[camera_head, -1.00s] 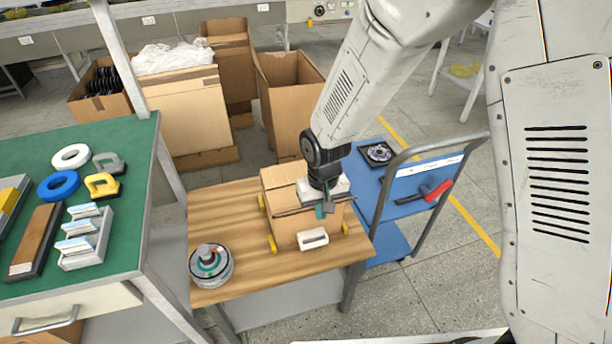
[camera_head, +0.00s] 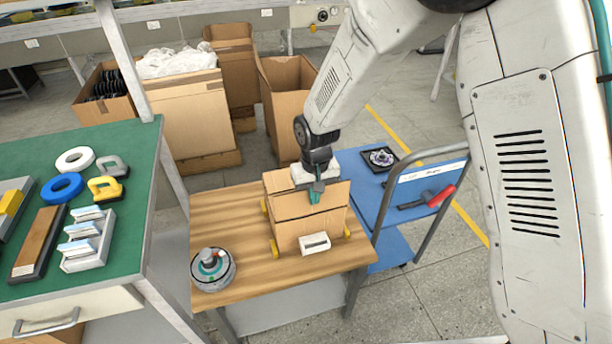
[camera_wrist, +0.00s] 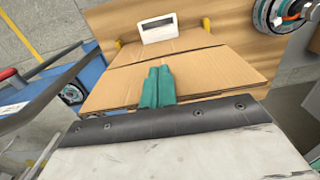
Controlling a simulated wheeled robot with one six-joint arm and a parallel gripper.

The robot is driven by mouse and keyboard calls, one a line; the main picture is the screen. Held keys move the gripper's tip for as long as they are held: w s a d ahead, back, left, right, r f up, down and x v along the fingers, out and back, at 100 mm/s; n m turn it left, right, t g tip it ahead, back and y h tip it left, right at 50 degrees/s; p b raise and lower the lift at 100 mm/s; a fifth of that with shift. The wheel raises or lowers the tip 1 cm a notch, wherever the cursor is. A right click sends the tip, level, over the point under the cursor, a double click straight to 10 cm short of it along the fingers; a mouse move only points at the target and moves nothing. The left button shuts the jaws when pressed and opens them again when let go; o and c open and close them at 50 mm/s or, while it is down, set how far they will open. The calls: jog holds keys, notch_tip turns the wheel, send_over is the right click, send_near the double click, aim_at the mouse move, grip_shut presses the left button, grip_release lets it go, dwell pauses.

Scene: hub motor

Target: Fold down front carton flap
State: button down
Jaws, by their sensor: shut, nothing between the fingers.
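The open-topped look of the carton (camera_head: 297,232) is partly hidden by my gripper. It stands on the wooden table, held among yellow corner blocks. Its front flap (camera_head: 292,207) shows as a tilted cardboard panel along the upper front edge. In the wrist view, a wide cardboard panel (camera_wrist: 215,75) lies beyond a crease from the carton's front. My gripper (camera_head: 315,197) is over the carton at this panel, with its green fingers together and empty. The fingers also show in the wrist view (camera_wrist: 158,78), overlapping the panel; whether they touch it I cannot tell.
A white labelled block (camera_head: 314,243) is at the carton's front. A round hub motor (camera_head: 212,268) stands on the wooden table (camera_head: 250,275) to the left. A blue cart (camera_head: 385,235) is close on the right, a green bench (camera_head: 125,205) on the left.

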jog(key=w+a, duration=0.2)
jog(key=w, duration=0.5)
jog(key=shift+w, duration=0.15)
dwell(0.4)
notch_tip(320, 180, down, 5)
jog(key=shift+f, duration=0.1)
dwell(1.3)
notch_tip(320, 180, up, 9)
dwell(0.9)
